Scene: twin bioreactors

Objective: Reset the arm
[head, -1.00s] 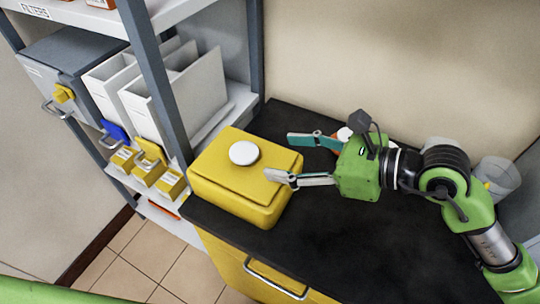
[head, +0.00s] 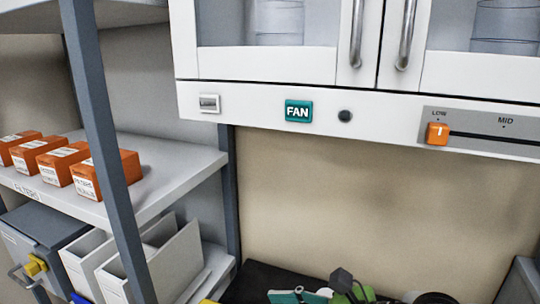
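My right gripper (head: 300,297) shows only in part at the bottom edge of the head view, over the black counter (head: 255,283). One teal-padded finger, part of its green body and a black knob are visible. Its lower finger is cut off by the frame. The visible finger sits as far out from the body as it did when the gripper was seen open. Nothing is seen in it. My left gripper is not in view.
A white wall cabinet has a teal FAN label (head: 298,111) and an orange slider (head: 437,133) near LOW. Left, a shelf (head: 160,165) holds orange filter boxes (head: 105,172), above white bins (head: 170,262) and a grey box (head: 38,240). The wall below the cabinet is clear.

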